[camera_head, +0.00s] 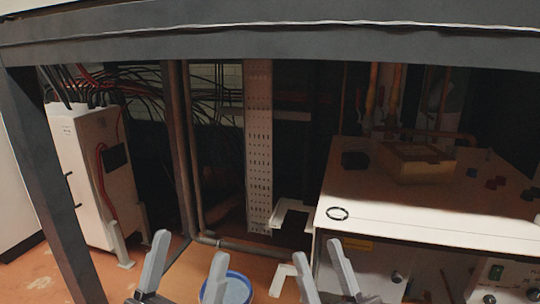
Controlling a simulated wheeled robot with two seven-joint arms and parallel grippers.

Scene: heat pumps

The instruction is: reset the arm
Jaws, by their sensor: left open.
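My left gripper (191,246) is at the bottom left of centre in the head view. Its two grey fingers point up and stand apart, with nothing between them. My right gripper (318,249) is at the bottom, right of centre. Its two fingers also stand apart, with nothing seen between them. Most of both arms is below the picture edge.
A dark frame beam (270,38) crosses the top, with a post (48,180) at left. A white cabinet (85,165) stands behind it. A white-topped unit (420,222) at right carries a wooden box (414,168) and black ring (337,214).

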